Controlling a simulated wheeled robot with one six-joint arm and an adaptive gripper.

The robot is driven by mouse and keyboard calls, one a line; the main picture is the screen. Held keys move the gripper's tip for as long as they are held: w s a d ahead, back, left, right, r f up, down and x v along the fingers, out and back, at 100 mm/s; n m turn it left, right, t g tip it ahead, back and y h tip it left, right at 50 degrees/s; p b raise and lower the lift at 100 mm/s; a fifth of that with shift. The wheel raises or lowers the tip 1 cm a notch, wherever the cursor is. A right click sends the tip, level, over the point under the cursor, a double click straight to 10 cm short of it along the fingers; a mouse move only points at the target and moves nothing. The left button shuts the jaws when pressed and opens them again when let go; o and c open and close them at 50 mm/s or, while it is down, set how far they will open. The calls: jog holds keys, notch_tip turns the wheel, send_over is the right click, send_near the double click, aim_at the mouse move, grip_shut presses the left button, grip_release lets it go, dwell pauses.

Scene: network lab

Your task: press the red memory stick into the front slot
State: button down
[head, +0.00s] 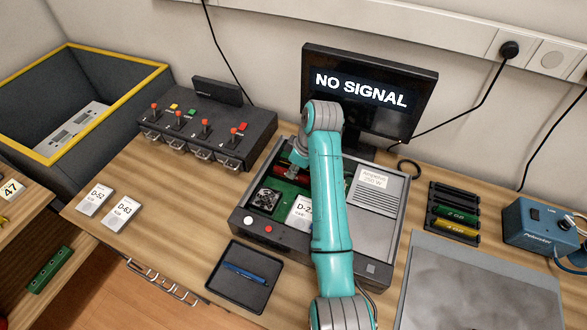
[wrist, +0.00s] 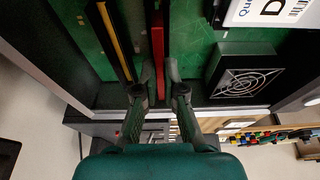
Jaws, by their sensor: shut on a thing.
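The red memory stick (wrist: 158,48) stands edge-on between the fingertips of my gripper (wrist: 159,76) in the wrist view, over the green board (wrist: 194,38). My gripper is shut on it. Long dark slots run beside it, and a yellow strip (wrist: 113,40) lies parallel to its left. In the head view my gripper (head: 298,160) is low over the back left of the open computer case (head: 242,208), with a red strip (head: 280,172) showing just beside it. My arm hides part of the board. I cannot tell whether the stick's lower edge is in the front slot.
A fan (head: 264,201) and a white-labelled drive (head: 300,212) sit in the case, close to my arm. The monitor (head: 368,95) stands behind. A tray (head: 262,298) with a blue tool is in front. A rack (head: 434,199) of sticks stands right.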

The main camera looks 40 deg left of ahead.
jog(key=shift+f, duration=0.4)
dwell(0.3)
jog(key=c, duration=1)
grip_release()
jog(key=shift+o, duration=0.2)
jog(key=shift+r, duration=0.15)
jog(key=shift+r, duration=3.95)
